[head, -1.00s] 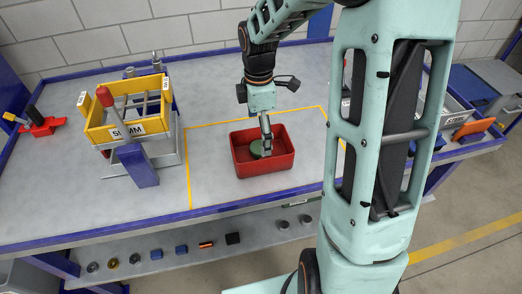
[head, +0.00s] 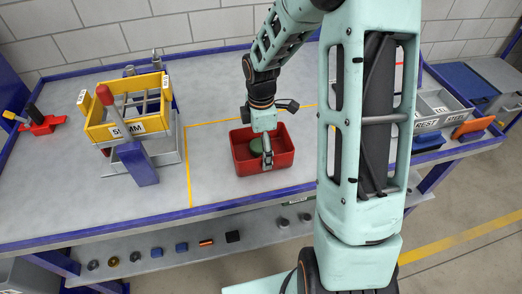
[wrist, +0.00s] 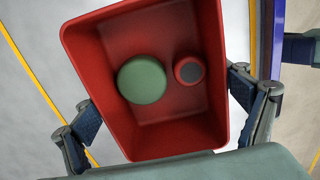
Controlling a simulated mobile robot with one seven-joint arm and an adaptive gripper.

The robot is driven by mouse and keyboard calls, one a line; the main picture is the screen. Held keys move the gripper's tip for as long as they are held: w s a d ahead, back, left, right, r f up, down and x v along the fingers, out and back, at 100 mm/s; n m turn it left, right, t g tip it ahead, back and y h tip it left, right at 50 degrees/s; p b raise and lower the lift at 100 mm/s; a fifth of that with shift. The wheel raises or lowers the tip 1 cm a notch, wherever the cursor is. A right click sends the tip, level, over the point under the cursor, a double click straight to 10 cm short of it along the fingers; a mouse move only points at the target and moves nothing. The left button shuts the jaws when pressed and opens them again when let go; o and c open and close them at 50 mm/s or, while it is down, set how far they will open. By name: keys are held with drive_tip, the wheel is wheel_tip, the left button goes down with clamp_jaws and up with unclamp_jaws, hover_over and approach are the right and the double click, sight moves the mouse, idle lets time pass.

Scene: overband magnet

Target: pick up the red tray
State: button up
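The red tray (head: 240,157) stands on the grey bench inside a yellow floor-tape outline. It holds a green disc (wrist: 142,80) and a smaller red round piece with a dark grey top (wrist: 189,70); the disc (head: 256,145) also shows in the head view. My gripper (head: 267,158) is above the tray, near its front side. In the wrist view my gripper (wrist: 165,101) is open, its fingers spread on either side of the tray. I cannot tell whether a finger touches the tray wall.
Grey labelled bins (head: 436,106) stand at right. Small parts lie on the lower front shelf (head: 265,222). Bare bench lies left of the tray.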

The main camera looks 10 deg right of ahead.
drive_tip(key=c, duration=0.8)
drive_tip(key=shift+r, duration=0.1)
drive_tip(key=shift+c, duration=0.2)
wheel_tip(320, 180, up, 2)
drive_tip(key=shift+r+p, duration=0.2)
drive_tip(key=shift+p, duration=0.9)
drive_tip(key=s+a+r+p, duration=0.4)
drive_tip(key=s+r+p, duration=0.4)
drive_tip(key=s, duration=0.5)
drive_tip(key=shift+a+r, duration=0.4)
drive_tip(key=shift+r, duration=0.8)
